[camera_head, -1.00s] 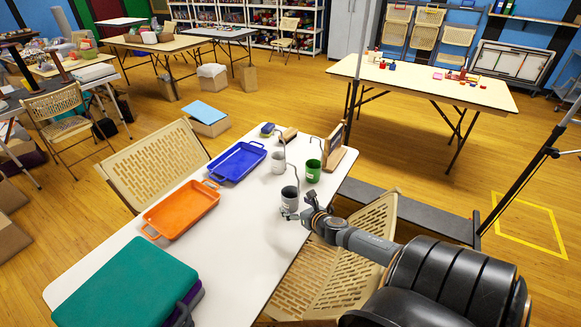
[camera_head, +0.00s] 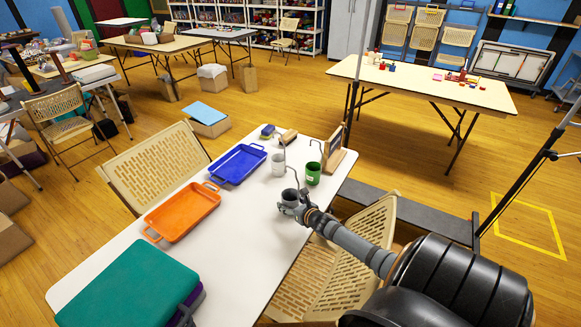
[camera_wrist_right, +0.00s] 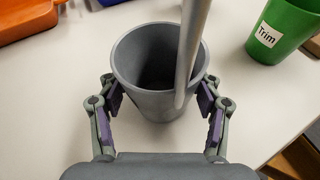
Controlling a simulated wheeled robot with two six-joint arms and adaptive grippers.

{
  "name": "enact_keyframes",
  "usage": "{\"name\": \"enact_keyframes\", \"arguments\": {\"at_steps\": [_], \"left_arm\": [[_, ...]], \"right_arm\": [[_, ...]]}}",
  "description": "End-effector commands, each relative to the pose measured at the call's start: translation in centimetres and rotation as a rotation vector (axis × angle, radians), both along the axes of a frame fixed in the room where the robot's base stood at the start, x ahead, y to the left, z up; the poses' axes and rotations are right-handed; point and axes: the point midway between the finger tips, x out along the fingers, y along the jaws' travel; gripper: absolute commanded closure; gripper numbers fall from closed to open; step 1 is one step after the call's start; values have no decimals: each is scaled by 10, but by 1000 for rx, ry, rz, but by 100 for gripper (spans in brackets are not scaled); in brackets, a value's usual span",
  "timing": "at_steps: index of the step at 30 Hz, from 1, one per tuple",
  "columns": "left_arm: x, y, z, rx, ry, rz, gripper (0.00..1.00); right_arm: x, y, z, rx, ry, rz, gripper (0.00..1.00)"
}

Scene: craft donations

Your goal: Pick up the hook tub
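A dark grey tub (camera_head: 289,194) stands upright near the right edge of the white table. A curved grey rod rises above it. No label shows on it, so I cannot read whether it is the hook tub. My right gripper (camera_head: 292,208) is at the tub's near side. In the right wrist view the grey tub (camera_wrist_right: 150,92) sits between the spread fingers of my right gripper (camera_wrist_right: 160,108), one on each side. The pads are very close to its wall; I see no clear grip. My left gripper is not in view.
A green tub (camera_head: 313,177) labelled "Trim" in the wrist view and a whitish tub (camera_head: 278,167) stand just beyond. An orange tray (camera_head: 181,214), a blue tray (camera_head: 237,166) and a teal case (camera_head: 125,285) lie left. A folding chair (camera_head: 325,268) stands at the table's right side.

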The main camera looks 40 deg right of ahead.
Motion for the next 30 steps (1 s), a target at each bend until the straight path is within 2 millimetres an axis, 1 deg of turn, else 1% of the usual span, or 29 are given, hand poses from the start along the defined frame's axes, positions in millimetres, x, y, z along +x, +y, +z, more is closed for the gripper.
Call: {"name": "enact_keyframes", "arguments": {"at_steps": [1, 8, 15, 19, 20, 23, 26, 27, 29, 30], "left_arm": [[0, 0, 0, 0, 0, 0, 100], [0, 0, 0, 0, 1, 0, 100], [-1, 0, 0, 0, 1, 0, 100], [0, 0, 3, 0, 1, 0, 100], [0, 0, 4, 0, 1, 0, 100], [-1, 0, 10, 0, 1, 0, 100], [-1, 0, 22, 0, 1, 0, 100], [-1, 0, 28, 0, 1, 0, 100], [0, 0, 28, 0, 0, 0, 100], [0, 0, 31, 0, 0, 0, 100]], "right_arm": [[0, 0, 0, 0, 0, 0, 47], [0, 0, 0, 0, 0, 0, 78], [0, 0, 1, -1, -1, 0, 79], [0, 0, 10, -2, -1, 2, 79], [0, 0, 13, -2, -1, 3, 79], [0, 0, 33, -5, 0, 5, 79], [-12, -6, 50, -9, 5, 4, 79], [-17, -9, 59, -11, 5, 7, 79], [-25, -14, 66, -14, 8, 8, 79], [-30, -16, 72, -14, 6, 9, 79]]}}
